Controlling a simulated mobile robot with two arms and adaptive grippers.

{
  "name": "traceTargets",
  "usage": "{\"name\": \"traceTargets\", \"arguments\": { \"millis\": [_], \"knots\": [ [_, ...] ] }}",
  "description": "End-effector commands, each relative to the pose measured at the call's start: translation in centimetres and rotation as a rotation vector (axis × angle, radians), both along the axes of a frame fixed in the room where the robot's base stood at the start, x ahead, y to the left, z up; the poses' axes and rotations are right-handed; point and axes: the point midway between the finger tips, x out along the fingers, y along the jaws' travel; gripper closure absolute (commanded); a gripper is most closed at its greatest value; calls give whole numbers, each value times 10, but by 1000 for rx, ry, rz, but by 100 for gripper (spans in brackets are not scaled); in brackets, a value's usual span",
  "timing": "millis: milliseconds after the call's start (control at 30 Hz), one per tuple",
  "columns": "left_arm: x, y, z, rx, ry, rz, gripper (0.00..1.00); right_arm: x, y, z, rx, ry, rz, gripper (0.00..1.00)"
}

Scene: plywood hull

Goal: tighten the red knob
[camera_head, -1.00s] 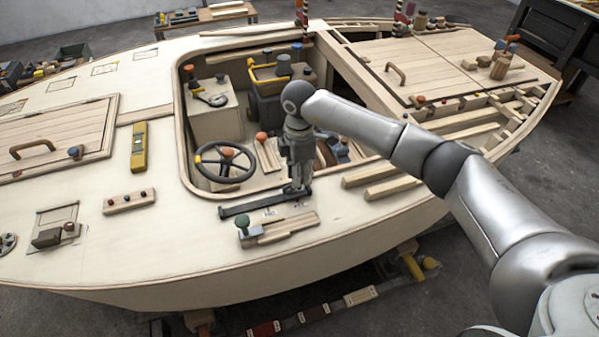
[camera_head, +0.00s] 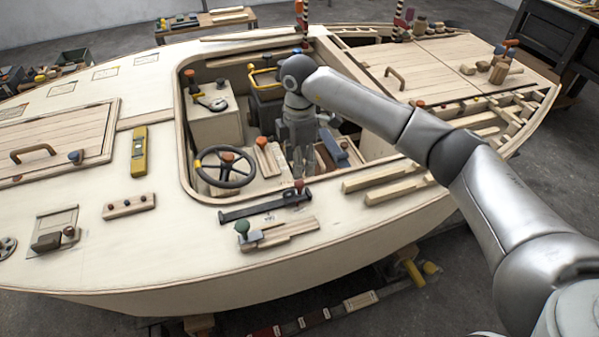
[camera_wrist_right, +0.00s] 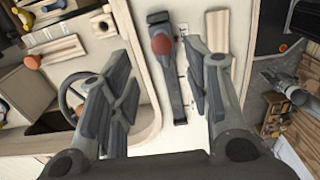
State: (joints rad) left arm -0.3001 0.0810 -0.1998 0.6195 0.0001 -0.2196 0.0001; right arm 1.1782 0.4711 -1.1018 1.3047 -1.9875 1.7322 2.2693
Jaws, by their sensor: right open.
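The red knob (camera_head: 299,185) stands at the right end of a dark bar clamp (camera_head: 262,206) that lies on the near side deck, beside the cockpit edge. In the right wrist view the red knob (camera_wrist_right: 161,45) shows as a round cap on the clamp bar (camera_wrist_right: 174,85), between my spread fingers and apart from both. My right gripper (camera_head: 303,168) points down just behind the knob, over the cockpit side, and is open and empty. It also shows in the right wrist view (camera_wrist_right: 165,75). My left gripper is not in view.
A wooden block with a green knob (camera_head: 242,228) sits just in front of the clamp. The steering wheel (camera_head: 225,166) and an orange-topped lever (camera_head: 262,142) are in the cockpit to the left. Loose wood strips (camera_head: 390,182) lie to the right.

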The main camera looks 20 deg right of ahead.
Motion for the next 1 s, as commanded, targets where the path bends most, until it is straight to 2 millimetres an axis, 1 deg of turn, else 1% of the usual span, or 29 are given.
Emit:
{"name": "traceTargets", "arguments": {
  "millis": [33, 200, 367, 500, 867, 933, 967, 1000],
  "knots": [
    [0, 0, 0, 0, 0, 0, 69, 1, 0, 12, -1, -4, 1, 55],
    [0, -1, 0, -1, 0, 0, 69, 1, 0, 41, -1, -3, 1, 55],
    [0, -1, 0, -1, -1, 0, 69, 0, 0, 56, 0, -1, 0, 55],
    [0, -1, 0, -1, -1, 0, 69, 0, 0, 59, -1, 0, 0, 55],
    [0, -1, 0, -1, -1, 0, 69, 0, 0, 59, 0, 0, 1, 55],
    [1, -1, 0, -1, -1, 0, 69, -1, 4, 57, 14, -1, 13, 55],
    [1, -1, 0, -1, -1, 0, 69, -2, 9, 54, 30, -3, 27, 55],
    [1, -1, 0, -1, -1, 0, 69, -4, 19, 50, 63, -3, 54, 55]
  ]
}}
